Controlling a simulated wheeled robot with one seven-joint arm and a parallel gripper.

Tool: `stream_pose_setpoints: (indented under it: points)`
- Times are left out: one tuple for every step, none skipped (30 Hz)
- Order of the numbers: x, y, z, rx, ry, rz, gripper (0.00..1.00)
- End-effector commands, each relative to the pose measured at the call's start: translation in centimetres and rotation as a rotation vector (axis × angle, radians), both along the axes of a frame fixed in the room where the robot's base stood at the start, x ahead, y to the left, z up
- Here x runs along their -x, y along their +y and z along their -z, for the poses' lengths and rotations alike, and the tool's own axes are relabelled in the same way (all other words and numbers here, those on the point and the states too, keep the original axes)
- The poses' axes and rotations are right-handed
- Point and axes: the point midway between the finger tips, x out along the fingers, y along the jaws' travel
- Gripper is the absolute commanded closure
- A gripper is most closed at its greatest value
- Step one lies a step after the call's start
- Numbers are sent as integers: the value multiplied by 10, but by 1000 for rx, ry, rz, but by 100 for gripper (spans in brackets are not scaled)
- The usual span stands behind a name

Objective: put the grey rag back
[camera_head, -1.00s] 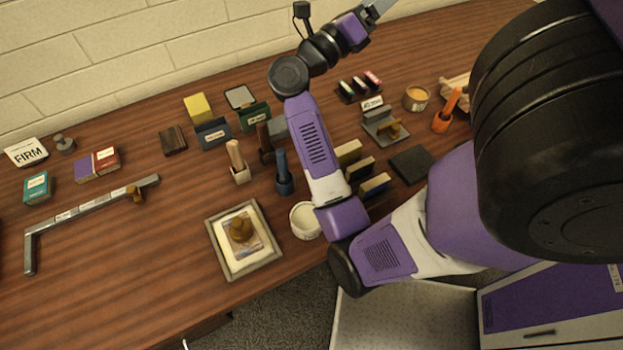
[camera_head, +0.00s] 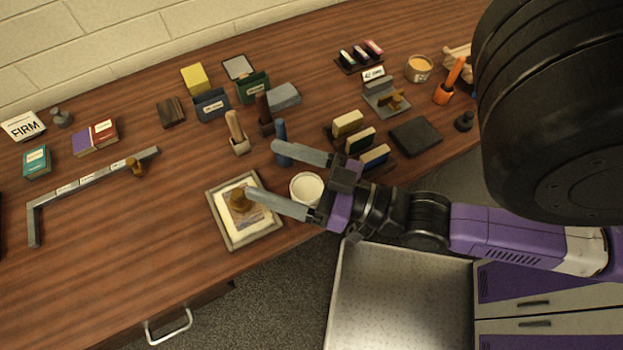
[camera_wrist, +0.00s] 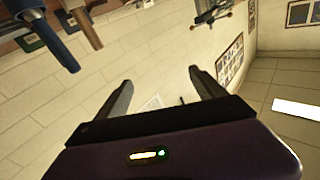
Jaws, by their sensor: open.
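A grey folded piece (camera_head: 284,97) that looks like the grey rag lies on the table at the back, right of the green labelled holder (camera_head: 253,88). A darker grey flat square (camera_head: 415,137) lies further right, and I cannot tell whether it is cloth. My gripper (camera_head: 262,172) is open and empty, its fingers pointing left above the table's front part.
A framed tray (camera_head: 219,221) with a brown-knobbed thing in it is beneath the lower finger. A blue-handled tool (camera_head: 281,135) stands near the upper finger. Blocks in a rack (camera_head: 360,140) stand behind my wrist. A grey rail (camera_head: 90,187) lies left. The front left tabletop is clear.

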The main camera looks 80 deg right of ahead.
Motion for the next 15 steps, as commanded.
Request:
stream_pose_setpoints:
  points:
    - [16,17,14,22,88,-29,20]
    - [23,26,21,37,133,-46,20]
    - [33,36,28,55,184,-65,20]
    - [40,42,33,67,219,-79,20]
    - [46,48,38,78,251,-90,20]
    - [53,54,42,90,284,-103,20]
    - [57,58,44,97,306,-111,20]
    - [61,61,47,104,323,-118,20]
    - [65,64,49,109,341,-125,20]
    - [67,66,50,114,351,-129,20]
    - [69,67,51,117,358,-131,20]
    - [70,68,52,120,364,-134,20]
    - [70,68,52,120,365,-135,20]
    - [70,69,52,121,365,-135,20]
    - [70,68,52,120,365,-135,20]
